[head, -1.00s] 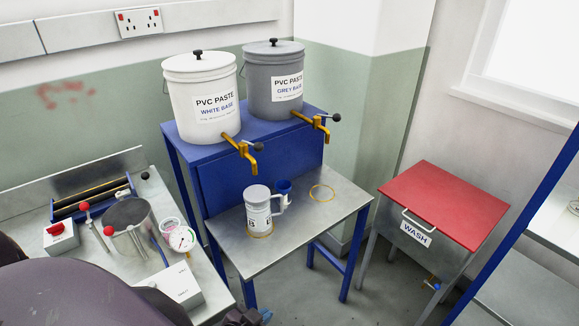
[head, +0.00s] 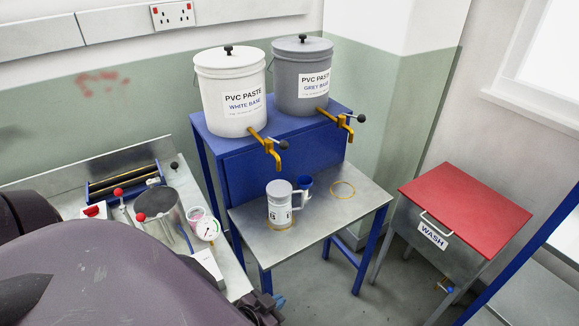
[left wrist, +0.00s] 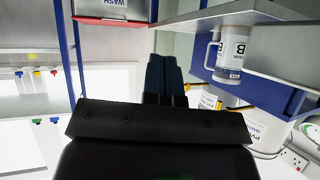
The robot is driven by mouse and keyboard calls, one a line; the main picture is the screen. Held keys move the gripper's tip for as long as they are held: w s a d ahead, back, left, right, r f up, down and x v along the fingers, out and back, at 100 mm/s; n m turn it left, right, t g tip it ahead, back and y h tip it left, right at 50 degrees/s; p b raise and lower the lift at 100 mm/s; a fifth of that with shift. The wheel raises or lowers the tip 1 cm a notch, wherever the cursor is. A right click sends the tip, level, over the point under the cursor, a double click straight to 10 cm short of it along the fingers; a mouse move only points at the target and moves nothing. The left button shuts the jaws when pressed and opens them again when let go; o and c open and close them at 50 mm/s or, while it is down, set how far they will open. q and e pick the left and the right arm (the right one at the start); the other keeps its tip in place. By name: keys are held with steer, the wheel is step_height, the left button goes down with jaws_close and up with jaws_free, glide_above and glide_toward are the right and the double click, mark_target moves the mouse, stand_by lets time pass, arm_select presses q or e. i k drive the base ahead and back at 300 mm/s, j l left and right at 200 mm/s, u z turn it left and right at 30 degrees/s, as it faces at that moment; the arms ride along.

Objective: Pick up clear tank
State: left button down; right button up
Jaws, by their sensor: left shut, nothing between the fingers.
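I cannot make out a clear tank for certain in either view. A small see-through cup (head: 197,222) with pink in it stands on the left bench, beside a steel pot (head: 159,207) and a round gauge (head: 208,230). My left gripper (head: 279,302) shows at the bottom of the head view, low in front of the steel table and partly hidden by my own arm. In the left wrist view its dark blue fingers (left wrist: 164,75) are together with nothing between them. My right gripper is in neither view.
White (head: 230,90) and grey (head: 302,75) paste buckets stand behind. A red-lidded wash box (head: 465,205) is at right. Floor between shows clear.

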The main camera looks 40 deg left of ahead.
mark_target(280, 193)
steer(key=l+u, duration=0.1)
steer(key=u, duration=0.4)
steer(key=l+u, duration=0.1)
steer(key=u, duration=0.85)
steer(key=k+l, duration=0.05)
